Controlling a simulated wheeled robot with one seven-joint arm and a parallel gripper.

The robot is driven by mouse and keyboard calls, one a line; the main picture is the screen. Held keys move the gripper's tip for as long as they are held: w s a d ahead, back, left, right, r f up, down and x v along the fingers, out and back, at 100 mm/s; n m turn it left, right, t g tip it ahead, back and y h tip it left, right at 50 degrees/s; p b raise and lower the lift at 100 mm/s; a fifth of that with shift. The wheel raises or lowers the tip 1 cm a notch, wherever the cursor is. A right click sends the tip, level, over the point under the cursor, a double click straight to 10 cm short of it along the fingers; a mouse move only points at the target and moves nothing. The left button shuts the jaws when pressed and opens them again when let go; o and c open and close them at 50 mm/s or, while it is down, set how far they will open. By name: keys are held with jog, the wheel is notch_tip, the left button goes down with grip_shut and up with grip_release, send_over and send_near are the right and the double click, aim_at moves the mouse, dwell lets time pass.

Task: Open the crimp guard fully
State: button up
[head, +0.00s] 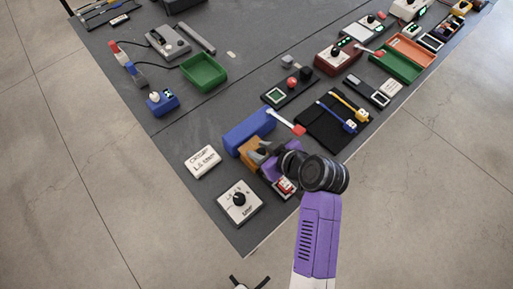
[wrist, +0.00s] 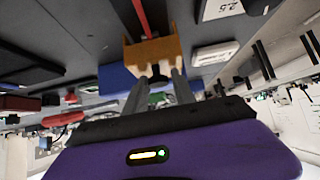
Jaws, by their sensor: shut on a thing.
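The crimping device near the table's front corner has a blue body (head: 248,131) and an orange block (head: 250,145), which I take to be the crimp guard's part. A lever with a red tip (head: 299,130) sticks out to its right. My gripper (head: 262,155) reaches in from the front right, low over the device. In the wrist view the two grey fingers (wrist: 158,84) point at the orange block (wrist: 152,52), with the blue body (wrist: 115,75) behind. The fingers are shut on a part at the orange block. The exact contact is hard to see, and the wrist hides part of the device.
A white label block (head: 202,161) and a white box with a black knob (head: 239,203) stand close on the left. A black mat (head: 325,133) with blue and yellow tools lies to the right. The dark table (head: 180,138) is clear behind the label block.

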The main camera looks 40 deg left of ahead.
jog(key=shift+s+f+h+p, duration=0.1)
jog(key=shift+f+h+p, duration=0.1)
jog(key=shift+h+p, duration=0.6)
jog(key=shift+c, duration=0.4)
